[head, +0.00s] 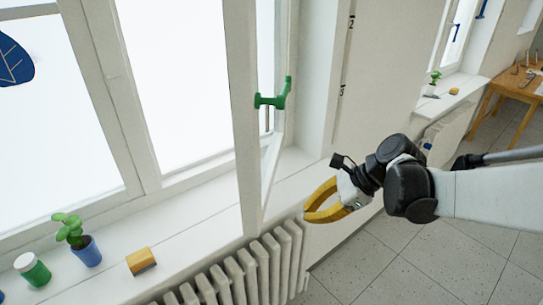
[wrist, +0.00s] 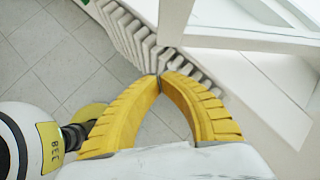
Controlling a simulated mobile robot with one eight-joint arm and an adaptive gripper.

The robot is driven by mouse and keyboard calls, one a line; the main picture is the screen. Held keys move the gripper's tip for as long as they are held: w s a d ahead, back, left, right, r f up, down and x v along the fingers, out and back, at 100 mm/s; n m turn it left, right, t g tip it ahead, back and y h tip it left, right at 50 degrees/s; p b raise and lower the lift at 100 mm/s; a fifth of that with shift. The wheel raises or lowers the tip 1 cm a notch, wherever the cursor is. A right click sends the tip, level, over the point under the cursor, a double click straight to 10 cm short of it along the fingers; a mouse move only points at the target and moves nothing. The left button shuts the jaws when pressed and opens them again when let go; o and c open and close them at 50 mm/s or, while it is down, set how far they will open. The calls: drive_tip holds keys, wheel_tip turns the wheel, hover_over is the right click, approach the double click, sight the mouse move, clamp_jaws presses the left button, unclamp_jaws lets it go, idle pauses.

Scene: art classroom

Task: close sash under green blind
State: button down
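A white window sash (head: 243,120) stands swung open into the room, its free edge over the sill and radiator. A green handle (head: 275,95) is on it. No green blind shows in either view. My gripper (head: 307,214), with yellow fingers, is to the right of the sash's lower end and below the handle, apart from the handle. In the wrist view the fingertips (wrist: 160,76) meet with nothing between them. White frame parts (wrist: 174,25), likely the sash, show just beyond the fingertips there.
On the sill (head: 195,215) stand a green jar (head: 34,271), a potted plant (head: 86,251) and a yellow-brown block (head: 141,261). A radiator (head: 245,275) is below. The tiled floor (head: 400,262) is clear.

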drive_tip(key=w+d+r+m+y+p, duration=0.1)
drive_tip(key=w+m, duration=0.1)
drive_tip(key=b, duration=0.3)
approach(260, 220)
drive_tip(key=x, duration=0.4)
drive_tip(key=d+f+x, duration=0.1)
drive_tip(key=x, duration=0.1)
drive_tip(key=shift+w+f, duration=0.1)
drive_tip(key=shift+f, duration=0.05)
drive_tip(key=shift+w+a, duration=0.2)
drive_tip(key=shift+a, duration=0.4)
